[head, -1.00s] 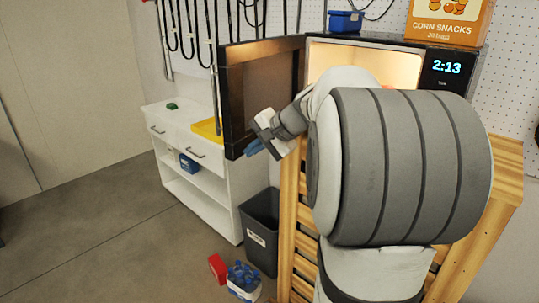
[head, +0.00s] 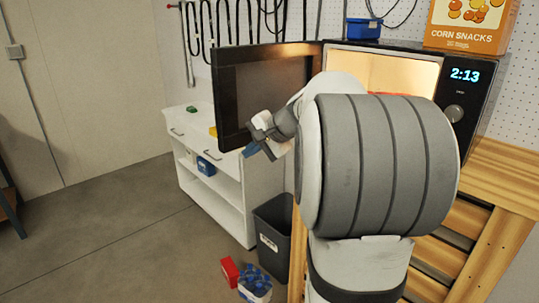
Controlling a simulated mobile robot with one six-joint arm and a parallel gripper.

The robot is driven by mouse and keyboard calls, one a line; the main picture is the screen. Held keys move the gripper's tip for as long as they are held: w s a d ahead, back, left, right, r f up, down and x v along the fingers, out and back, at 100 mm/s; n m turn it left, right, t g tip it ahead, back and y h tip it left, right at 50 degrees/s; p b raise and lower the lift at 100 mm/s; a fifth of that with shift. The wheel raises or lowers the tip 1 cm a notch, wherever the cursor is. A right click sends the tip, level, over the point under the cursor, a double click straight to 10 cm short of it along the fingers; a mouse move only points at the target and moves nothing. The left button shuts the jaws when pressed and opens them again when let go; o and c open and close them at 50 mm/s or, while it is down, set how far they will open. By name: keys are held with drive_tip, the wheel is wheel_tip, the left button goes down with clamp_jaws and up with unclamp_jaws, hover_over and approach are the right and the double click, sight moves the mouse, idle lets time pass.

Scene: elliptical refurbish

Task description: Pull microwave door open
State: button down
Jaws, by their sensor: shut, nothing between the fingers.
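The microwave (head: 465,78) stands on a wooden bench, its clock reading 2:13 and its lit interior (head: 395,73) showing. Its dark door (head: 265,88) is swung wide open to the left. My gripper (head: 252,148) is at the lower part of the door, on its inner side as seen here. The fingers are shut with nothing between them. I cannot tell whether they touch the door. My arm hides the lower part of the microwave and the door's hinge side.
A box of corn snacks (head: 470,22) and a blue bin (head: 362,28) sit on top of the microwave. A white shelf unit (head: 225,200) stands at the left, with a dark trash bin (head: 272,235) before it. A red box (head: 229,270) and a bottle crate (head: 255,290) are on the floor.

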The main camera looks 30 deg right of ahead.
drive_tip(key=s+d+r+b, duration=0.1)
drive_tip(key=s+d+r, duration=0.1)
drive_tip(key=s+r, duration=0.4)
drive_tip(key=s, duration=0.4)
drive_tip(key=shift+r, duration=0.4)
drive_tip(key=s+a+f+n+g+h, duration=0.2)
drive_tip(key=s+a+f+n, duration=0.4)
drive_tip(key=f, duration=0.5)
drive_tip(key=s+a+f+n+g+h, duration=0.2)
drive_tip(key=s+a+f+n, duration=0.4)
drive_tip(key=s+a+f, duration=0.4)
drive_tip(key=shift+s+f+g, duration=0.3)
drive_tip(key=shift+f+g, duration=0.2)
drive_tip(key=shift+g, duration=0.3)
